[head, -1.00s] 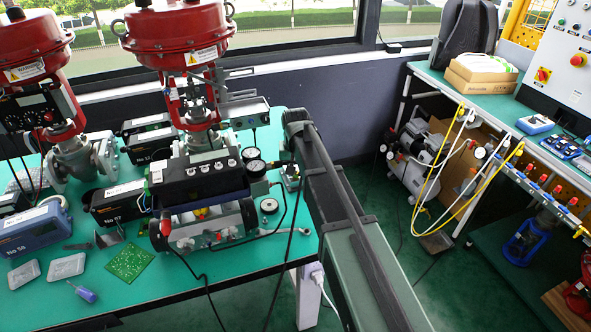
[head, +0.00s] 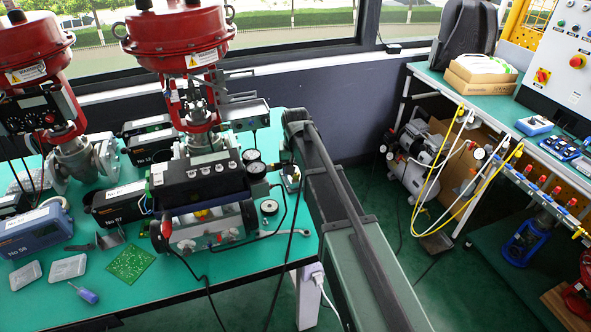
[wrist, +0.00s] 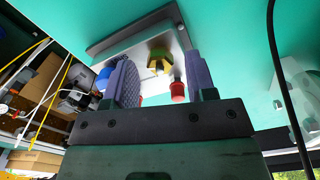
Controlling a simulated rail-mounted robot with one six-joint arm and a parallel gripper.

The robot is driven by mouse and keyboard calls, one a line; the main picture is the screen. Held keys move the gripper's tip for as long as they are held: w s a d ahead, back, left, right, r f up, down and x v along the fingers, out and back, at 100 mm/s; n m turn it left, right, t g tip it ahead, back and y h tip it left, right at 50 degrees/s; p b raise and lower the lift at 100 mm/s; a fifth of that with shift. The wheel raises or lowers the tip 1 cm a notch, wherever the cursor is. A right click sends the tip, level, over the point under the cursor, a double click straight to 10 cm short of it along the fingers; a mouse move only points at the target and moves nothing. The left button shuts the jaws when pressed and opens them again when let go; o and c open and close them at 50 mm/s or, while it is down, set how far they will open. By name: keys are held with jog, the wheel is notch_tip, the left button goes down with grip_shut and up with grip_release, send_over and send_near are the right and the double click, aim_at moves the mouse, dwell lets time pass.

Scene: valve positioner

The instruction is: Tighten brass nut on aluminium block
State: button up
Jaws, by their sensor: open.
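In the wrist view, my gripper (wrist: 160,66) is open, with one grey finger on each side of the picture. The brass nut (wrist: 158,58) shows between the two fingertips. I see a gap on both sides of it, but cannot tell how deep the fingers reach. It sits on the face of the pale aluminium block (wrist: 128,47). A red-tipped part (wrist: 178,91) is near the right finger, and a blue part (wrist: 102,79) is just left of the left finger. In the head view, the aluminium block (head: 208,238) stands on the teal bench; I cannot make out my gripper clearly there.
A black unit (head: 200,182) is close behind the block. A round gauge (head: 269,207) and a wrench (head: 285,234) lie to its right. A black cable (wrist: 284,85) hangs right in the wrist view.

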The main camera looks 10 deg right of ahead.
aim_at(296, 174)
notch_tip(296, 174, up, 10)
jog(key=p, duration=0.9)
jog(key=shift+s, duration=0.1)
jog(key=shift+c, duration=1.1)
jog(key=shift+m, duration=0.7)
jog(key=shift+c, duration=0.3)
notch_tip(296, 174, down, 11)
jog(key=m+b, duration=1)
jog(key=b, duration=0.1)
jog(key=shift+m, duration=0.3)
jog(key=shift+r, duration=0.15)
